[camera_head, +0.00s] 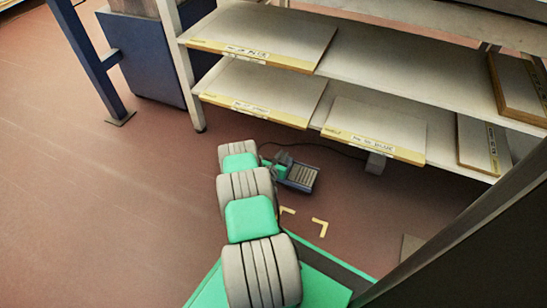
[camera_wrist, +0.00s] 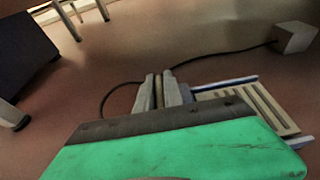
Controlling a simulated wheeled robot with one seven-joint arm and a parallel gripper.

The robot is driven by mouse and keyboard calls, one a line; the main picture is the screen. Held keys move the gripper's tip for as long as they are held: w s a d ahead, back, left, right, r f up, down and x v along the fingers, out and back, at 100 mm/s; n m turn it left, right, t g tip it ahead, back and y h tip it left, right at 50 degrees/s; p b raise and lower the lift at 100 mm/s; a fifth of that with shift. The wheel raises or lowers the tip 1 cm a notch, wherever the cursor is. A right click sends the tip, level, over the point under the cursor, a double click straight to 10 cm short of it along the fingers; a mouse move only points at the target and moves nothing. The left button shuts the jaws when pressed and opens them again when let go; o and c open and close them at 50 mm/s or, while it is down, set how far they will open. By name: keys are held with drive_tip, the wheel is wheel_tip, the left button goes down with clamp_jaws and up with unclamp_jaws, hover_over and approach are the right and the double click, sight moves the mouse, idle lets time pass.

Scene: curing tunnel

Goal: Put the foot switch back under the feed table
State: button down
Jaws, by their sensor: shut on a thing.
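The foot switch (camera_head: 302,177) is a small dark blue-grey unit with a pale ribbed pedal, low over or on the floor in front of the shelves. In the wrist view its ribbed pedal (camera_wrist: 262,108) lies to the right of the fingers. My gripper (camera_head: 274,163) is at the switch's left end in the head view, partly hidden by my arm. In the wrist view my gripper (camera_wrist: 160,92) is shut on a part of the switch between its two grey fingers. Whether the switch touches the floor I cannot tell. No piece is clearly identifiable as the feed table.
A dark cable runs from the switch to a small grey box (camera_head: 376,163) beneath the shelf rack (camera_head: 370,70), which carries several yellow-edged boards. Yellow corner marks (camera_head: 320,227) are on the floor nearer me. A blue cabinet (camera_head: 147,60) stands upper left. The left floor is clear.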

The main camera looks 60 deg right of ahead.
sight(289, 161)
drive_tip(key=shift+s+d+f, duration=0.2)
drive_tip(key=shift+d+f, duration=0.25)
drive_tip(key=shift+f, duration=0.05)
wheel_tip(289, 161, down, 3)
drive_tip(key=shift+d+f+b, duration=0.1)
drive_tip(key=shift+f+b, duration=0.05)
drive_tip(key=shift+b, duration=0.95)
drive_tip(key=c, duration=1.9)
unclamp_jaws()
drive_tip(key=shift+s+f, duration=0.1)
drive_tip(key=o, duration=0.4)
drive_tip(key=shift+o, duration=0.2)
